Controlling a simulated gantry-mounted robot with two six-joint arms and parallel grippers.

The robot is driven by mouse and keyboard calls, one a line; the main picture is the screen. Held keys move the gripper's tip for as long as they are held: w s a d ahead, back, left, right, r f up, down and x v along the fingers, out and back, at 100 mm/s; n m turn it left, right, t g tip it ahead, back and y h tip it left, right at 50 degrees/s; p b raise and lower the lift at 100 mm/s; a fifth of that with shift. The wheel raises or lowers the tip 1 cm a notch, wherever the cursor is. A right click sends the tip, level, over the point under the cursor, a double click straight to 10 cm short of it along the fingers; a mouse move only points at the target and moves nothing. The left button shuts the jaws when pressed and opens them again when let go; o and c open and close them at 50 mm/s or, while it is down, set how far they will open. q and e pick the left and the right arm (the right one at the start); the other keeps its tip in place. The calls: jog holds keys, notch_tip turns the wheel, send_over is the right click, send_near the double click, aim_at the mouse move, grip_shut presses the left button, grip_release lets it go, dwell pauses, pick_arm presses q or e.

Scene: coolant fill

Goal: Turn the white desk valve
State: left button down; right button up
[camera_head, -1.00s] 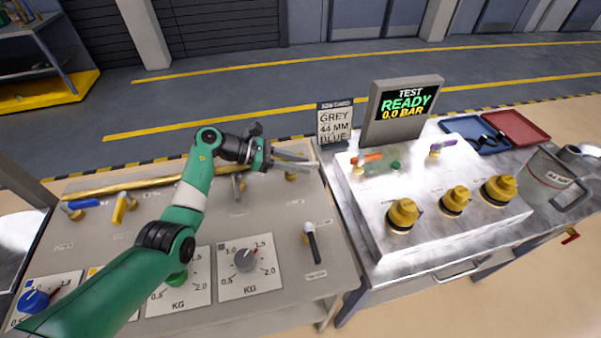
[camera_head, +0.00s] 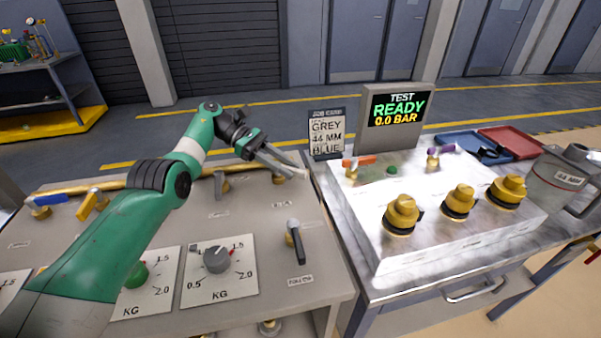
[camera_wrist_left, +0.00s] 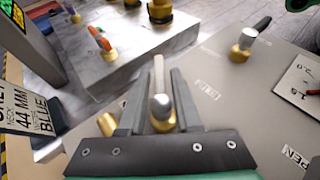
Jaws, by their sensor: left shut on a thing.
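The white desk valve (camera_wrist_left: 160,104) shows in the left wrist view, with a pale rounded top, a white lever and a brass base. My left gripper (camera_wrist_left: 160,74) has its two grey fingers along both sides of the lever and is shut on it. In the head view, my left gripper (camera_head: 298,171) comes in from the left above the back right part of the grey desk. There the brass base of the white desk valve (camera_head: 279,178) shows below the fingers, and its lever is mostly hidden. My right gripper is not in view.
A black-handled valve (camera_head: 296,243) stands nearer on the desk. A grey-handled valve (camera_head: 221,184) stands to the left of the gripper. A sign card (camera_head: 327,134) stands beyond. The test bench (camera_head: 440,235) adjoins on the right; its screen (camera_head: 397,108) reads READY, 0.0 BAR.

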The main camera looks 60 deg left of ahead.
pick_arm(q)
jog(key=shift+f, duration=0.1)
jog(key=c, duration=0.9)
grip_release()
jog(key=shift+o, duration=0.2)
